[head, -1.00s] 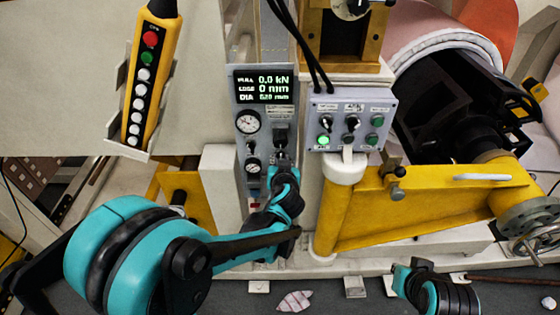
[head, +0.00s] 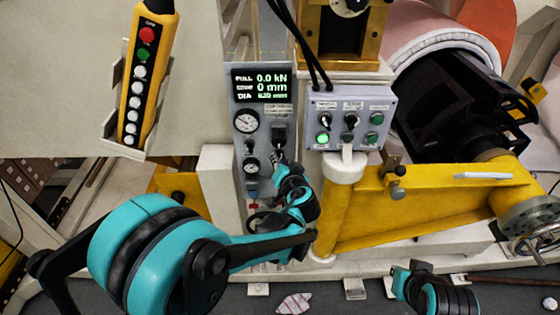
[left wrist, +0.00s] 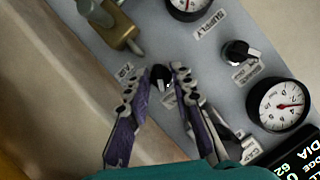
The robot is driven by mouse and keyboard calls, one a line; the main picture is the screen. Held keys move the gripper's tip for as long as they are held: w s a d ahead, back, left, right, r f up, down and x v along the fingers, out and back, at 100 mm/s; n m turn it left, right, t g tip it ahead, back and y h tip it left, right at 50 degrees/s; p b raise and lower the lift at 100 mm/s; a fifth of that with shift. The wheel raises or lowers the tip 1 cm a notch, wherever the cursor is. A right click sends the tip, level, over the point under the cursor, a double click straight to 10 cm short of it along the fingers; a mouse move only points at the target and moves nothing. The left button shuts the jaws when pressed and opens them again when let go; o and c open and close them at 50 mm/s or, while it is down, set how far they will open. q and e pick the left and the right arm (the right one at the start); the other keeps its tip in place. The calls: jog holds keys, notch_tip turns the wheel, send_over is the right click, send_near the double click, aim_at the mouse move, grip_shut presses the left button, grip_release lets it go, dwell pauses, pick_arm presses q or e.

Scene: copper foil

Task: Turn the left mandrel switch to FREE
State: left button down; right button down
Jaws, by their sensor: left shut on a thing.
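My left gripper (left wrist: 168,76) has its two purple-grey fingers on either side of a small black switch knob (left wrist: 162,86) with a light mark on it, on the grey panel. In the head view this gripper (head: 276,164) is at the right side of the narrow panel (head: 238,190), below a black fitting, and hides the knob. I cannot read the knob's position labels. My right gripper (head: 402,270) is low at the right, away from the panel, and its fingers are not clear.
The panel carries a lit display (head: 262,85), a gauge (head: 246,121) and another knob (left wrist: 238,50). A brass valve (left wrist: 122,30) is close to the fingers. A control box (head: 350,115) and yellow arm (head: 430,205) stand to the right.

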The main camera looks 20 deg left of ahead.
pick_arm(q)
jog(key=c, duration=1.7)
grip_release()
jog(key=shift+s+d, duration=0.1)
jog(key=v, duration=1.1)
jog(key=shift+s+d+r, duration=0.15)
jog(key=shift+s+d, duration=0.05)
jog(key=shift+s, duration=0.15)
